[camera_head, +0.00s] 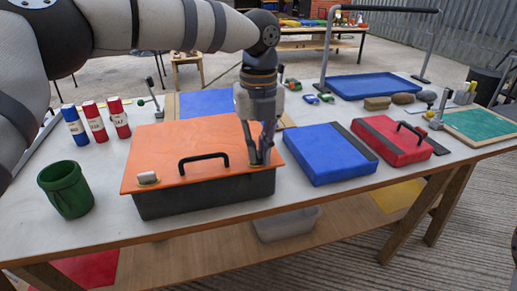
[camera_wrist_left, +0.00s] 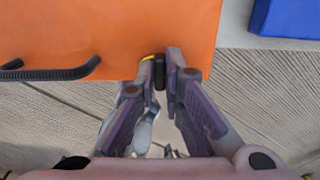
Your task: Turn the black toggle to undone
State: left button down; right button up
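A dark box (camera_head: 205,195) with an orange lid (camera_head: 180,142) stands on the table, with a black handle (camera_head: 204,160) on the lid. My left gripper (camera_head: 260,160) points down at the lid's right front corner. In the left wrist view its fingertips (camera_wrist_left: 163,68) are close together on either side of the black toggle (camera_wrist_left: 159,73), with a bit of yellow beside it. The fingers mostly hide the toggle in the head view. A pale grey toggle (camera_head: 147,177) on a yellow base sits at the lid's left front corner. My right gripper is out of view.
A green cup (camera_head: 66,190) and several small canisters (camera_head: 94,122) stand left of the box. A blue case (camera_head: 322,153) and a red case (camera_head: 391,139) lie to its right. The table's front edge runs close before the box.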

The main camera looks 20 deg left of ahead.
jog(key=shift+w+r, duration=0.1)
pick_arm(q)
jog(key=shift+r+m, duration=0.15)
jog(key=shift+m, duration=0.55)
jog(key=m+p, duration=0.1)
jog(key=m, duration=0.1)
jog(key=shift+m, duration=0.3)
jog(key=m, duration=1.3)
jog(key=shift+m, duration=0.4)
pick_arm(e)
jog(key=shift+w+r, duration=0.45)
pick_arm(q)
jog(key=c, duration=1.7)
grip_release()
